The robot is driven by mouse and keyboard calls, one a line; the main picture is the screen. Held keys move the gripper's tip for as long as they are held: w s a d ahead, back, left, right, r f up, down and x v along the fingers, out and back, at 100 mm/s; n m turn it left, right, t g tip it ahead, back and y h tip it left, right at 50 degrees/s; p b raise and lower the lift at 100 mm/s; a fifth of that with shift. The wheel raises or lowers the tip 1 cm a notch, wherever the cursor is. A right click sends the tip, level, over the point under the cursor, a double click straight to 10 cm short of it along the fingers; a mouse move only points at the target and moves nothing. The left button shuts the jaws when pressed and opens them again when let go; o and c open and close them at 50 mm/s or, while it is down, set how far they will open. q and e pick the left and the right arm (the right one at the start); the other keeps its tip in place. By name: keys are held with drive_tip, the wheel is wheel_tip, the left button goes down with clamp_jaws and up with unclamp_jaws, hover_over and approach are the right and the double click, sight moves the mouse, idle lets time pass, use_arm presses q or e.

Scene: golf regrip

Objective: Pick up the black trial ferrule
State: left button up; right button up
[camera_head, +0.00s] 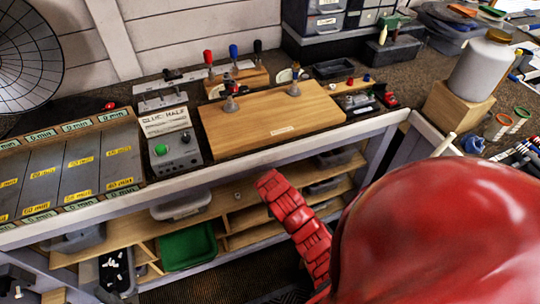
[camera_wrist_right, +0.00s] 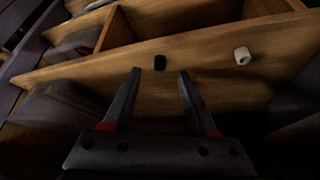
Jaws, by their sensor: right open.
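The black trial ferrule (camera_wrist_right: 160,62) is a small dark cylinder on a wooden shelf in the right wrist view. It shows between and just beyond the fingertips of my right gripper (camera_wrist_right: 160,73), which is open and empty. I cannot tell how far above the shelf the fingertips are. A white ferrule-like piece (camera_wrist_right: 242,55) stands on the same shelf to the right. In the head view my red right arm covers part of the shelf, and I cannot make out the black ferrule or the right gripper there. My left gripper is not in view.
The wooden shelf (camera_head: 100,254) lies below the bench, with a green tray (camera_head: 188,246) and grey bins nearby. A wooden divider (camera_wrist_right: 106,30) rises at the upper left in the wrist view. The bench's pale front edge (camera_head: 215,167) runs above the shelf.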

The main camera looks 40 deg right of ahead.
drive_tip(key=shift+w+p+x, duration=0.1)
drive_tip(key=shift+p+x, duration=0.15)
drive_tip(key=shift+x, duration=1.1)
drive_tip(key=shift+w+p+x, duration=0.15)
drive_tip(key=shift+p+x, duration=0.1)
drive_tip(key=shift+x, duration=1.05)
drive_tip(key=shift+d+r, duration=0.1)
drive_tip(key=shift+r, duration=0.05)
clamp_jaws()
